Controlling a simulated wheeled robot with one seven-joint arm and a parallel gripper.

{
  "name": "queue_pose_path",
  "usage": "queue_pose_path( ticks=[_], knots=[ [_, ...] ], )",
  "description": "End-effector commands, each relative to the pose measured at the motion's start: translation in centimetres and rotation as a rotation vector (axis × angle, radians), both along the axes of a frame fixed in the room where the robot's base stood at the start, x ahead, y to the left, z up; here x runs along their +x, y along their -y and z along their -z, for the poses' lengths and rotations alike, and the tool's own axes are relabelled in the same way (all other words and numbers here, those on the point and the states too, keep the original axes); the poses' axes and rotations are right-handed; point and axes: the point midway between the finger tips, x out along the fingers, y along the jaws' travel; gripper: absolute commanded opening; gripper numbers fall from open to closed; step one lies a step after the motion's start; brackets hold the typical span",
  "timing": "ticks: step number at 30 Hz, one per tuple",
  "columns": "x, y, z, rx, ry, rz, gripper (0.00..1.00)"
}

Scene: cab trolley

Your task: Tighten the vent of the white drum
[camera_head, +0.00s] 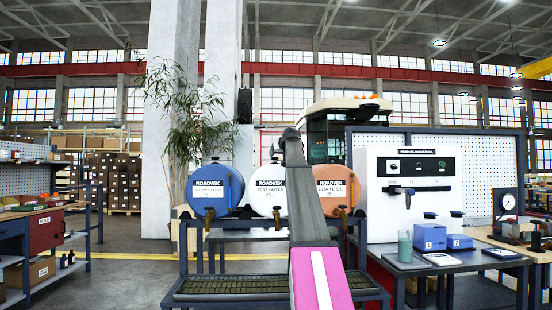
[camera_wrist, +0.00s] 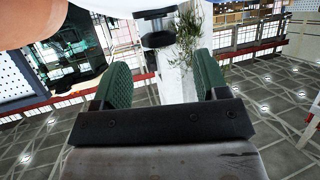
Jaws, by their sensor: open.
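The white drum (camera_head: 268,188) lies on its side on a rack, between a blue drum (camera_head: 215,188) and an orange drum (camera_head: 336,187). My arm crosses in front of its right side. My gripper's end is near the drum's top; its fingers cannot be made out there. In the wrist view my gripper (camera_wrist: 160,80) is open, with green pads and nothing between them. A dark, stacked knob-like part (camera_wrist: 157,27) shows beyond the gap between the fingers; I cannot tell whether it is the vent. No vent on the white drum is clear in the head view.
A white panel (camera_head: 425,210) with a dark handle stands right of the drums, behind a bench with blue boxes (camera_head: 430,237). A potted plant (camera_head: 178,115) and a white pillar stand behind the drums. A workbench is at the left, with open floor between.

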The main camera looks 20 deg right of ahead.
Motion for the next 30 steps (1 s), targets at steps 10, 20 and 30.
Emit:
queue_pose_path(
  ticks=[10, 20, 30],
  knots=[
    [3.6, 0.0, 1.5, 0.000, 0.000, 0.001, 0.67],
    [3.5, -0.1, 1.5, 0.000, 0.000, 0.000, 0.31],
    [3.5, -0.2, 1.5, 0.001, 0.000, 0.017, 0.18]
  ],
)
